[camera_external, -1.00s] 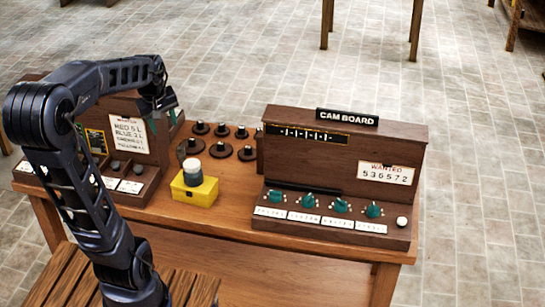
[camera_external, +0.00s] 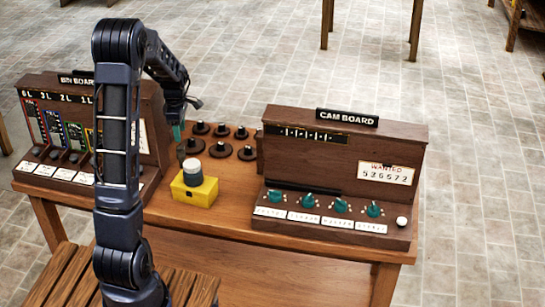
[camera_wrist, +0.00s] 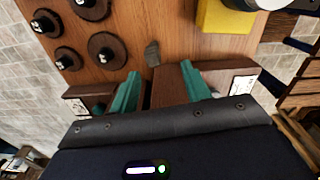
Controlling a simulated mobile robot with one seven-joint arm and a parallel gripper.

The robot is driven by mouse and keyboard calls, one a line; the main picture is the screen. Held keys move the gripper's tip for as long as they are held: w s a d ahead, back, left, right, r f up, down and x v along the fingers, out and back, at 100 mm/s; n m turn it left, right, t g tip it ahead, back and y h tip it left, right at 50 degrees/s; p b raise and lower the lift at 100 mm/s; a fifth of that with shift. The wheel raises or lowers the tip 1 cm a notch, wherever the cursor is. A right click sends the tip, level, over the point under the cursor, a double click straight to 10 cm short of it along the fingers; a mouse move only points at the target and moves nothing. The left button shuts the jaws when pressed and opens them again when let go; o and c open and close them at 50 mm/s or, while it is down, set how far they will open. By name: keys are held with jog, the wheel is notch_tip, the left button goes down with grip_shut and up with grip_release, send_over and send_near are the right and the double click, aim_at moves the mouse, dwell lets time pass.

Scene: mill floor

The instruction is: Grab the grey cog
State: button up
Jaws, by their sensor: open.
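A small dark grey piece (camera_wrist: 152,53), which looks like the grey cog, lies on the wooden table just beyond my fingertips in the wrist view. Its teeth are too small to make out. In the external view this grey piece (camera_external: 181,150) is beside the pegs, behind the yellow box. My gripper (camera_wrist: 160,70) has its two teal fingers apart with nothing between them. In the external view my gripper (camera_external: 177,132) hangs above the table by the grey piece; the gap between them is hard to judge.
Several dark round discs with numbered pegs (camera_external: 220,150) stand to the right of the grey piece. A yellow box (camera_external: 196,195) with a pale round top is in front. The cam board (camera_external: 320,160) stands right and the bin board (camera_external: 50,88) left, close to my arm.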

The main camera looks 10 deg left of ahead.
aim_at(184, 155)
jog(key=shift+w+a+f+n, duration=0.15)
jog(key=shift+w+f+n, duration=0.15)
jog(key=shift+f, duration=0.35)
jog(key=shift+w+a+f+n, duration=0.2)
jog(key=shift+w+f, duration=0.2)
jog(key=shift+f, duration=0.2)
notch_tip(184, 155, down, 5)
jog(key=shift+f, duration=0.2)
jog(key=shift+w+f, duration=0.15)
jog(key=shift+f, duration=1.15)
jog(key=shift+w+f, duration=0.15)
jog(key=shift+f, duration=1.15)
grip_shut()
jog(key=shift+r, duration=0.15)
